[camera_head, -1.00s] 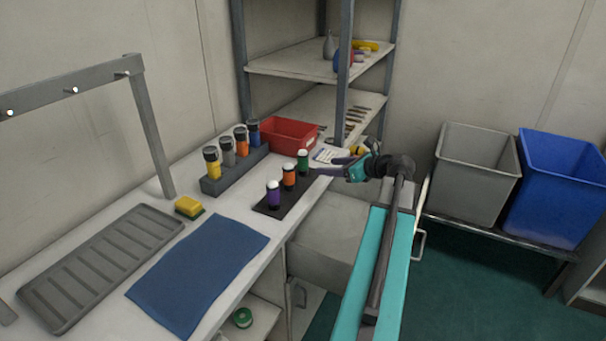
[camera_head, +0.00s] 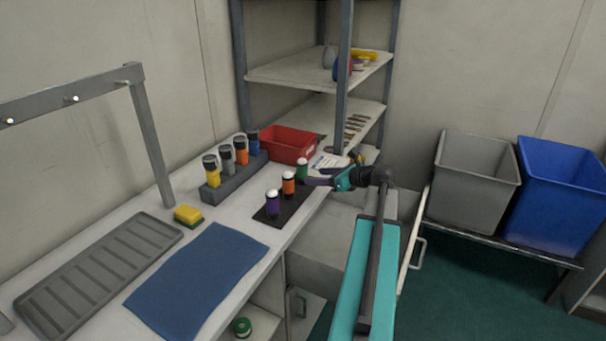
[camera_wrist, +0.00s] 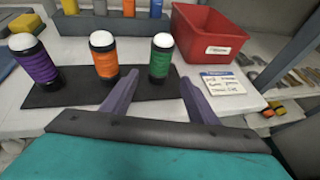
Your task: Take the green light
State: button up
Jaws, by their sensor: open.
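The green light (camera_head: 302,169) stands upright on a dark mat (camera_head: 268,218), at the right end of a row with an orange light (camera_head: 289,185) and a purple light (camera_head: 273,203). Each has a white domed top. In the wrist view the green light (camera_wrist: 160,58) is ahead of my gripper (camera_wrist: 158,88), beyond the left finger and left of the middle of the gap. My gripper (camera_head: 318,178) is open and empty, just right of the green light in the head view. I cannot tell whether a finger touches it.
A red bin (camera_wrist: 212,35) and a written card (camera_wrist: 223,84) lie right of the lights. A grey rack (camera_head: 238,175) holding several coloured lights stands behind. A blue cloth (camera_head: 198,280) and yellow sponge (camera_head: 188,214) are to the left.

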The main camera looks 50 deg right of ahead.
aim_at(307, 170)
jog(key=shift+x, duration=1.75)
jog(key=shift+p+x, duration=0.6)
jog(key=shift+x, duration=2)
jog(key=shift+a+f, duration=0.1)
jog(key=shift+a, duration=0.05)
jog(key=shift+s, duration=0.1)
jog(key=c, duration=1.3)
jog(key=shift+o, duration=0.2)
jog(key=shift+r, duration=1.35)
jog(key=s+d+r+b, duration=0.2)
jog(key=s, duration=1.3)
jog(key=shift+s+d+r, duration=0.2)
jog(key=shift+s+d, duration=0.05)
jog(key=shift+s, duration=0.15)
